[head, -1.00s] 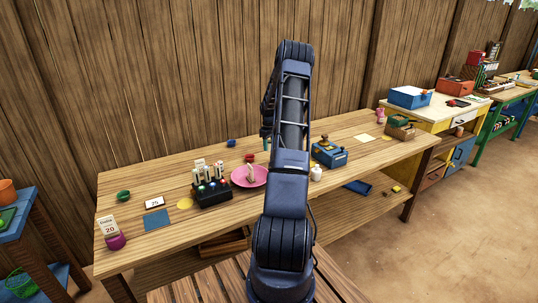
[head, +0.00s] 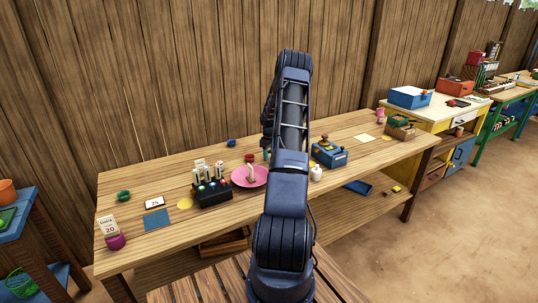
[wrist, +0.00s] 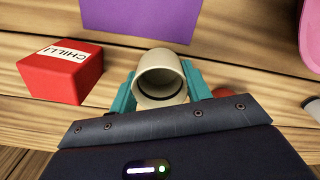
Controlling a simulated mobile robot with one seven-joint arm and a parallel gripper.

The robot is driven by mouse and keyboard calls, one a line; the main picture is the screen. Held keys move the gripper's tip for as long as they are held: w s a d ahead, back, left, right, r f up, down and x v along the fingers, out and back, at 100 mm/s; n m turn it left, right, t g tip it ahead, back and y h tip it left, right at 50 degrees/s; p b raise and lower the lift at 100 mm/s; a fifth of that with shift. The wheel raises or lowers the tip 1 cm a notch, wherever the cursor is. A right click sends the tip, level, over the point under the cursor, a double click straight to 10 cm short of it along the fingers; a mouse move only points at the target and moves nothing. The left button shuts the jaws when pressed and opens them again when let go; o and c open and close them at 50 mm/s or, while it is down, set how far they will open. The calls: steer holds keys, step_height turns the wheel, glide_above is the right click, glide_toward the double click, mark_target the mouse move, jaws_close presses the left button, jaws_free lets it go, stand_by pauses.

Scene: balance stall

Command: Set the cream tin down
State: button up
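In the wrist view, the cream tin (wrist: 160,80) is a hollow round tin with its open end toward the camera. The teal fingers of my gripper (wrist: 160,92) press on it from both sides, so my gripper is shut on it. The tin is over the wooden table top (wrist: 245,50); I cannot tell whether its base touches the wood. In the head view my arm hides the tin and most of my gripper; only a small teal part (head: 266,154) shows at the arm's left edge.
A red box marked CHILLI (wrist: 62,70) stands left of the tin, and a purple mat (wrist: 140,18) lies beyond it. A pink plate (head: 240,182) is on the bench. A dark rack with bottles (head: 212,193) and a blue box (head: 329,155) stand nearby.

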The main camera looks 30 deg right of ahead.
steer(key=o, duration=0.4)
steer(key=shift+r, duration=0.1)
step_height(320, 180, up, 12)
steer(key=s+a+r+m+t+h, duration=0.1)
steer(key=s+a+r, duration=0.7)
steer(key=a+r, duration=0.35)
steer(key=s+a+r+m+t, duration=0.1)
steer(key=s+a+r, duration=0.7)
steer(key=a+r, duration=0.4)
steer(key=s+a+r+m+t, duration=0.1)
steer(key=s+a+r, duration=0.25)
steer(key=s, duration=0.45)
steer(key=s+a+r, duration=0.2)
steer(key=s+a, duration=0.3)
steer(key=s, duration=0.3)
steer(key=s+a+f, duration=0.1)
steer(key=s+a, duration=0.1)
steer(key=s, duration=0.5)
steer(key=s+a+f+m+t+y, duration=0.1)
steer(key=s+a, duration=0.1)
steer(key=s, duration=0.6)
steer(key=shift+a+f+m+t, duration=0.25)
steer(key=shift+m+t, duration=0.05)
steer(key=shift+s, duration=0.1)
